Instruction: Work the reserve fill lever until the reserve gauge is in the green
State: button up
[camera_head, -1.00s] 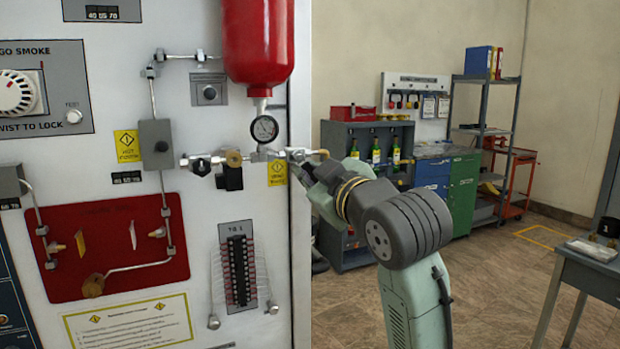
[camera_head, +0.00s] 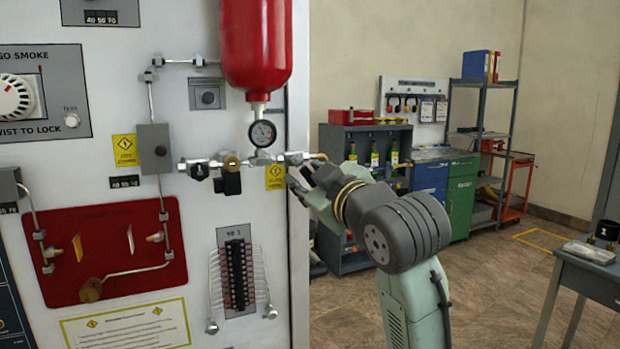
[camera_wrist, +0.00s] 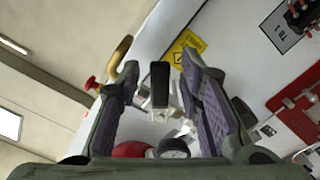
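The reserve gauge (camera_head: 263,133) is a small round dial under a red bottle (camera_head: 256,45); its needle and any green band are too small to read. In the wrist view the gauge (camera_wrist: 173,148) sits low between my fingers. A lever with a black grip (camera_wrist: 160,78), seemingly the reserve fill lever, stands between my fingers with gaps on both sides. My gripper (camera_wrist: 158,70) is open around it, not visibly touching it. In the head view my gripper (camera_head: 301,178) is at the panel's right edge, just below the pipe fitting; the lever is not clear there.
A yellow label (camera_head: 275,177) is on the white panel left of my gripper. A hooked brass-coloured part (camera_wrist: 121,50) is beside one finger.

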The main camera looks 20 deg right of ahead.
jog(key=s, duration=1.2)
jog(key=shift+d, duration=0.2)
dwell(0.4)
